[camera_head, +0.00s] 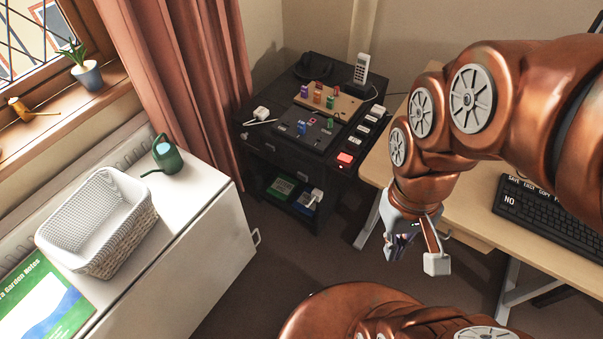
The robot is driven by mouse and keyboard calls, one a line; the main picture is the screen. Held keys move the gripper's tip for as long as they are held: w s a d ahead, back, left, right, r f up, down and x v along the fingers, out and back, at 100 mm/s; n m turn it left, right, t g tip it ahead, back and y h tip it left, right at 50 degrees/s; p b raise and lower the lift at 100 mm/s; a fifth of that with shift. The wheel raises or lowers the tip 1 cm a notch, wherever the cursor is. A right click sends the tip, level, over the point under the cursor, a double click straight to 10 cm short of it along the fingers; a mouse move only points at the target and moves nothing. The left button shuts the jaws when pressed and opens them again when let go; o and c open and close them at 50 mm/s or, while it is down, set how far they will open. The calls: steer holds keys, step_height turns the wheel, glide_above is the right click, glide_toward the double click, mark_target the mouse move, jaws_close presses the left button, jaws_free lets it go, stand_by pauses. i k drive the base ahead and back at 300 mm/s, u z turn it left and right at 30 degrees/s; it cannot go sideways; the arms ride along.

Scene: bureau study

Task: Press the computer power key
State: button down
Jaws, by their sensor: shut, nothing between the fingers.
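A dark keyboard (550,218) lies on the wooden desk at the right edge. It has several light labels, among them a large "NO". Which key is the computer power key cannot be told from this view. My gripper (415,255) points down in front of the desk's near edge, left of the keyboard and apart from it. It is shut and holds nothing. My arm covers part of the desk.
A dark cabinet (272,170) stands at the back, bearing a row of switches with one lit red (345,158), a white phone (361,69) and small coloured pieces. A white cabinet (205,225) at left carries a basket (98,220) and green watering can (167,153). Dark floor lies between.

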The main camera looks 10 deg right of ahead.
mark_target(303, 177)
steer(key=u, duration=2.35)
steer(key=k, duration=1.1)
steer(key=u, duration=0.4)
